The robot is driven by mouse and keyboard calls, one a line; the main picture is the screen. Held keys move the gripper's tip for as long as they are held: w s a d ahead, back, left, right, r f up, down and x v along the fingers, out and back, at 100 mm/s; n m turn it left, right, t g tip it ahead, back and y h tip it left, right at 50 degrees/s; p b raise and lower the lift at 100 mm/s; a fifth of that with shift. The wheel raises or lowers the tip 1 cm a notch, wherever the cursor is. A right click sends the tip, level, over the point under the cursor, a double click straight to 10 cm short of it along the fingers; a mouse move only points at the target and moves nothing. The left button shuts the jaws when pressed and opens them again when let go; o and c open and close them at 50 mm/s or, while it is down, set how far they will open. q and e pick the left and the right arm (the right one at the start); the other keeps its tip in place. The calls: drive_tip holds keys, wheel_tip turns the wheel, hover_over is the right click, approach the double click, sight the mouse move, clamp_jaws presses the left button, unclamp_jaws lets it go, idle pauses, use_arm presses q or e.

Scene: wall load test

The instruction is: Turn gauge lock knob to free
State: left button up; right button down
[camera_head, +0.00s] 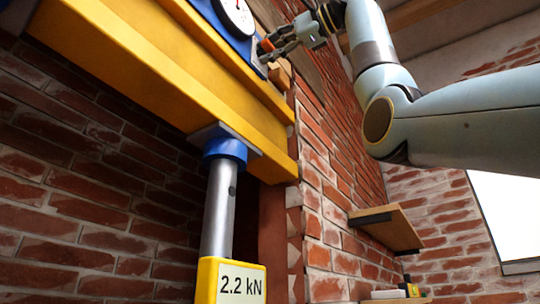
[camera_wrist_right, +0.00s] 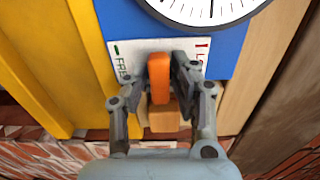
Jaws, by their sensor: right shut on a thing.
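The orange gauge lock knob (camera_wrist_right: 159,80) sits on a white label plate below the gauge dial (camera_wrist_right: 205,8). Its bar stands nearly upright in the right wrist view, between the green-marked FREE end (camera_wrist_right: 120,62) at left and the partly hidden red-marked end (camera_wrist_right: 202,50) at right. My right gripper (camera_wrist_right: 160,75) is shut on the knob, one finger on each side. In the head view the right gripper (camera_head: 270,46) is at the lower right edge of the blue gauge panel (camera_head: 247,54), largely covering the knob. My left gripper is not in view.
A yellow beam (camera_head: 150,70) rests on a grey prop (camera_head: 218,205) with a blue head and a yellow display (camera_head: 240,284) reading 2.2 kN. Brick wall (camera_head: 335,190) lies beside it. A wooden shelf (camera_head: 400,229) juts out at lower right.

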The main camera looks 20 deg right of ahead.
drive_tip(key=c, duration=1.2)
unclamp_jaws()
drive_tip(key=shift+c, duration=0.2)
drive_tip(key=shift+s+d, duration=0.15)
drive_tip(key=shift+d, duration=0.05)
drive_tip(key=v, duration=1.1)
drive_tip(key=shift+s+d, duration=0.25)
drive_tip(key=shift+d, duration=0.05)
